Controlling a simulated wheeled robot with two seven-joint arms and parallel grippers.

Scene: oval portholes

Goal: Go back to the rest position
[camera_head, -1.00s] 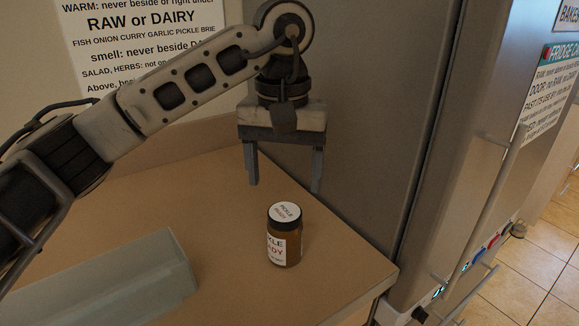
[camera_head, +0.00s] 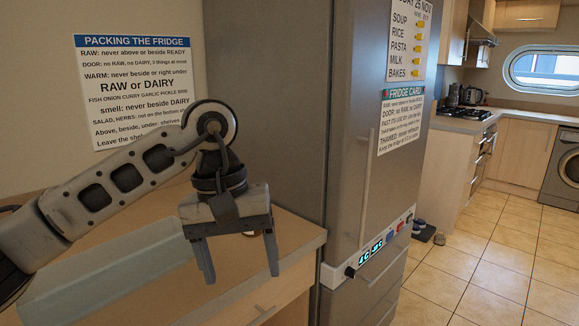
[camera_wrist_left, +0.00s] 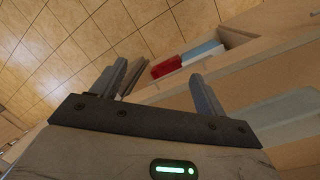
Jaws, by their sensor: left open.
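My left gripper (camera_head: 239,274) hangs over the right part of the counter in the head view, fingers apart and pointing down, with nothing between them. It also shows in the left wrist view (camera_wrist_left: 158,84), open and empty, with floor and cabinet fronts beyond. The pickle jar is almost wholly hidden behind this gripper in the head view; only a sliver seems to show, and I cannot tell the gap between them. My right gripper is in neither view.
The wooden counter (camera_head: 292,229) holds a pale translucent box (camera_head: 110,270) at left. A grey fridge (camera_head: 290,110) stands close on the right, shut. A packing notice (camera_head: 135,90) is on the wall. Open tiled floor (camera_head: 480,270) lies right of the fridge.

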